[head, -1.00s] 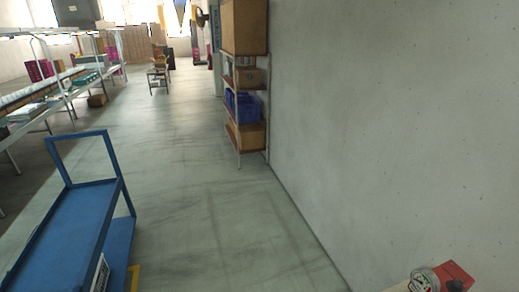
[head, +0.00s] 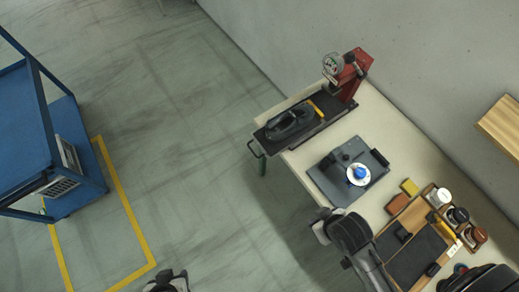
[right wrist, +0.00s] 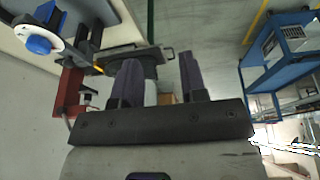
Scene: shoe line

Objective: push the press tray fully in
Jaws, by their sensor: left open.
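The red press (head: 352,72) with a round gauge stands at the table's far end. Its dark tray (head: 268,133) sticks out to the left of the press, with a black shoe (head: 290,122) on it and a handle (head: 256,149) past the table edge. In the right wrist view the tray handle (right wrist: 168,51) shows beyond the fingers and the red press (right wrist: 70,92) is at left. My right gripper (right wrist: 158,70) is open and empty, apart from the tray. My left gripper (head: 166,281) is open and empty over the floor at the bottom, far from the tray.
On the table (head: 385,115) are a dark plate (head: 325,178) with a blue-topped round part (head: 359,174), and a wooden tray (head: 405,220) with jars beside it. A blue cart (head: 70,135) stands left, by yellow floor lines. Floor between cart and table is clear.

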